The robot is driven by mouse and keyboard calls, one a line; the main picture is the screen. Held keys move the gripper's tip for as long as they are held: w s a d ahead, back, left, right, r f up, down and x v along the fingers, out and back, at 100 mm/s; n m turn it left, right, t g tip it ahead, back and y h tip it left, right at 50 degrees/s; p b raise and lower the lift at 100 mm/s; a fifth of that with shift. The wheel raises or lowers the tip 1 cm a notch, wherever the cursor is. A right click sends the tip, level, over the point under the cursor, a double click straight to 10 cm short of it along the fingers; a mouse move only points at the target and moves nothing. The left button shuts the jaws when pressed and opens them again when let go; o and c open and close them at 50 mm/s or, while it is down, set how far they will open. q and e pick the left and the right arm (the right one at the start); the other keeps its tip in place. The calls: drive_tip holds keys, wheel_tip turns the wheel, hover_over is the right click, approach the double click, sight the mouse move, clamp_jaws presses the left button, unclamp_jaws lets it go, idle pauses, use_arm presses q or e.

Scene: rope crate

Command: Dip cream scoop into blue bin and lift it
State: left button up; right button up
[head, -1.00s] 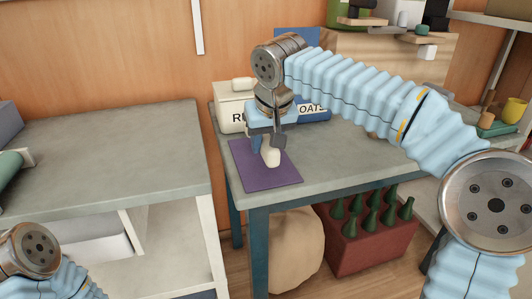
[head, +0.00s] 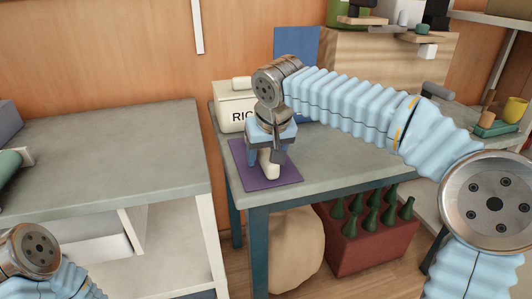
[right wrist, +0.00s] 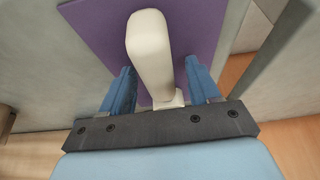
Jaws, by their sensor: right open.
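The cream scoop (head: 270,168) stands on the purple mat (head: 286,174) near the left end of the far table. Its pale handle also shows in the right wrist view (right wrist: 150,45). My right gripper (head: 268,150) is above the mat with its blue fingers open, one on each side of the scoop, with gaps visible in the right wrist view (right wrist: 160,82). The blue bin is mostly or wholly hidden behind my right arm. My left arm shows only at the lower left corner; its gripper is out of view.
A white bin (head: 235,108) with partly hidden lettering stands behind the mat. A wooden crate (head: 365,65) is farther back. A red crate of green bottles (head: 365,245) and a beige sack (head: 288,250) are under the table. The left grey table (head: 110,150) has clear room.

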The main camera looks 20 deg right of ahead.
drive_tip(key=shift+f, duration=0.1)
drive_tip(key=p+v, duration=0.1)
drive_tip(key=v, duration=1.3)
drive_tip(key=shift+p, duration=0.4)
drive_tip(key=shift+d, duration=0.1)
